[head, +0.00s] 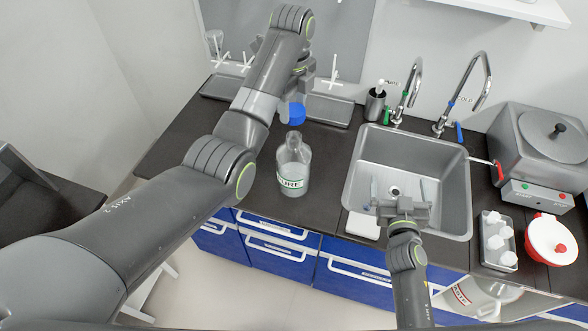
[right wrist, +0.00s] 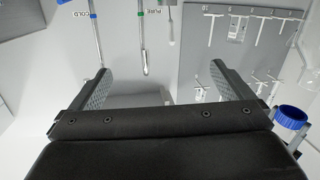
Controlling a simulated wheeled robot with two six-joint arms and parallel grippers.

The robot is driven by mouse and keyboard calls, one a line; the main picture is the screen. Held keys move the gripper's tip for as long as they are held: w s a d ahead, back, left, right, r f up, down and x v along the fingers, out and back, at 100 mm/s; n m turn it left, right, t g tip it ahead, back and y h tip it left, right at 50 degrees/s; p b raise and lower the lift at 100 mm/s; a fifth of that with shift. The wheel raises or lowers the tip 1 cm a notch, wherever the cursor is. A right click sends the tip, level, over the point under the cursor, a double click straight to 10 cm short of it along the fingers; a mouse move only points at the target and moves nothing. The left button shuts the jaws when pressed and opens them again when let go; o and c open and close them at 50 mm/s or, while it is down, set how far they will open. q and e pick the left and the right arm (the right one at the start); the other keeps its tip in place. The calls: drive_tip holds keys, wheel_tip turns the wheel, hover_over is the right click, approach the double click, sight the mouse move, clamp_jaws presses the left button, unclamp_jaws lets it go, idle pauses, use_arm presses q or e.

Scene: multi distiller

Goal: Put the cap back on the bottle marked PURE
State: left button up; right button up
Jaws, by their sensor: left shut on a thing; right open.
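The clear glass bottle marked PURE (head: 293,165) stands upright on the dark counter, left of the sink, its neck uncapped. The blue cap (head: 296,114) is just behind and above the bottle's neck in the head view, apart from it as seen there. My left gripper (head: 298,97) is shut on the cap, its fingers partly hidden by its own wrist. A blue ring, apparently the cap (right wrist: 290,114), shows at the right edge of the right wrist view. My right gripper (head: 400,190) is open and empty over the front part of the sink.
The grey sink (head: 361,165) lies right of the bottle, with two taps (head: 475,97) behind it. A dark cup (head: 375,106) stands by the taps. A grey distiller (head: 540,145), a tray of white bottles (head: 497,262) and a red-rimmed white pot (head: 552,240) are at right.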

drive_tip(key=w+a+f+n+y, duration=0.1)
drive_tip(key=w+a+n+y, duration=0.25)
drive_tip(key=a+y, duration=0.45)
drive_tip(key=n+g+y, duration=0.2)
drive_tip(key=n+y, duration=0.2)
approach(294, 156)
wheel_tip(294, 156, down, 4)
drive_tip(key=w+d, duration=0.2)
drive_tip(key=shift+s+a+f+y, duration=0.1)
drive_tip(key=shift+s+a+y, duration=0.15)
drive_tip(key=shift+a+y, duration=0.1)
drive_tip(key=x, duration=1.2)
